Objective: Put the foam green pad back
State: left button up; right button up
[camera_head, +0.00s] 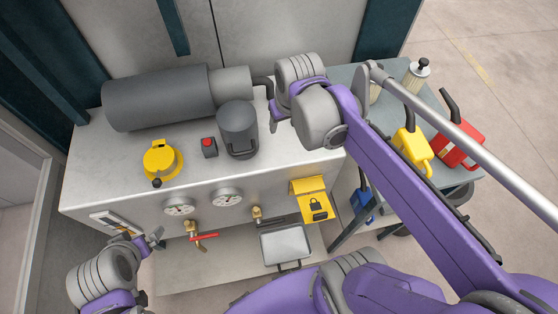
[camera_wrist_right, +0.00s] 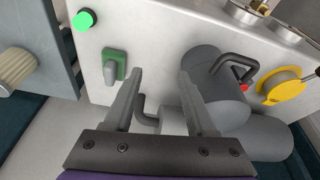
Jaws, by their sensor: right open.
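A small green square pad (camera_wrist_right: 119,60) with a grey knob-like piece (camera_wrist_right: 109,73) against it is on the light machine face in the right wrist view. It does not show clearly in the head view. My right gripper (camera_wrist_right: 157,84) is open with nothing between its fingers. The pad is just beyond and left of the left finger in that view. In the head view the right gripper (camera_head: 273,117) is above the machine's right end, beside the dark grey canister (camera_head: 238,130). My left gripper (camera_head: 150,240) is at lower left by the machine's front; its jaw opening is unclear.
A grey cylinder (camera_head: 155,98) and yellow round valve (camera_head: 162,160) occupy the machine top (camera_head: 110,175). Gauges (camera_head: 227,197), a red-handled tap (camera_head: 200,237) and a yellow lock plate (camera_head: 312,199) line the front. A side table (camera_head: 350,78) holds yellow and red jugs. A green round button (camera_wrist_right: 84,19) is near the pad.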

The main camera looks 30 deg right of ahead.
jog(key=s+a+f+n+t, duration=0.1)
jog(key=s+a+f+t, duration=0.1)
jog(key=s+a+f, duration=0.4)
jog(key=shift+s+a+n+t+y, duration=0.15)
jog(key=shift+s+n+t+y, duration=0.15)
jog(key=shift+s, duration=0.55)
